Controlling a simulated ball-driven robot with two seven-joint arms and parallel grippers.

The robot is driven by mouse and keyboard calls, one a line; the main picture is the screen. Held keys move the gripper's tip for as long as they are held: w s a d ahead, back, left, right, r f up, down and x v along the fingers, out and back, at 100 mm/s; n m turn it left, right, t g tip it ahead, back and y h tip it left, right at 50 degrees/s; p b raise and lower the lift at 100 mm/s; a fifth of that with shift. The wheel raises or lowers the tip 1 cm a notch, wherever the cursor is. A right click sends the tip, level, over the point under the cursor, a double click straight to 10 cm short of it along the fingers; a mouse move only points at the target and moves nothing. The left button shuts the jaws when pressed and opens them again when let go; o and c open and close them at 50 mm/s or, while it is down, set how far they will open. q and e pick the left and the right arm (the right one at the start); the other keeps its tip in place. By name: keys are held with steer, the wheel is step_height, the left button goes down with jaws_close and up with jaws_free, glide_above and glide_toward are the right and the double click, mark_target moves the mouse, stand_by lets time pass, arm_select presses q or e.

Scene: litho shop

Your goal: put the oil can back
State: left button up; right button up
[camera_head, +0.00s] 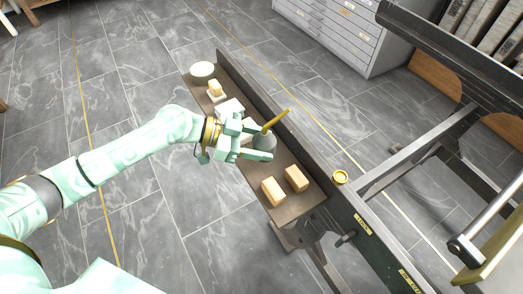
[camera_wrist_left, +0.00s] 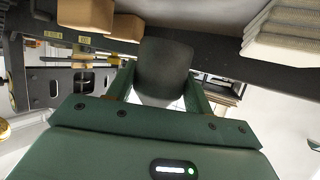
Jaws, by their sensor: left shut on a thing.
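The oil can (camera_head: 266,140) has a rounded grey body and a long thin yellow spout that points up and to the right. My left gripper (camera_head: 263,147) is shut on the can's body, over the narrow brown shelf. I cannot tell whether the can touches the shelf. In the left wrist view the dark can body (camera_wrist_left: 165,68) sits between the two green fingers of my left gripper (camera_wrist_left: 160,95). A yellow ring (camera_head: 340,177) lies on the dark beam to the right of the shelf. My right gripper is not in view.
The brown shelf (camera_head: 258,191) carries two tan blocks (camera_head: 285,185) at its near end. A smaller tan block (camera_head: 215,89), white stacked pieces (camera_head: 231,107) and a white bowl (camera_head: 203,70) stand farther back. A dark rail borders its right side. Grey drawers (camera_head: 335,25) stand behind.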

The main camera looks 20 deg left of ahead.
arm_select(q)
step_height(320, 180, down, 4)
steer(key=shift+r+b, duration=0.25)
steer(key=shift+b, duration=0.4)
steer(key=shift+w, duration=0.1)
steer(key=shift+r, duration=0.1)
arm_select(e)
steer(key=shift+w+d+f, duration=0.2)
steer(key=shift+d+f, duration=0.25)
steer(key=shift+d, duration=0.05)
arm_select(q)
steer(key=o, duration=0.9)
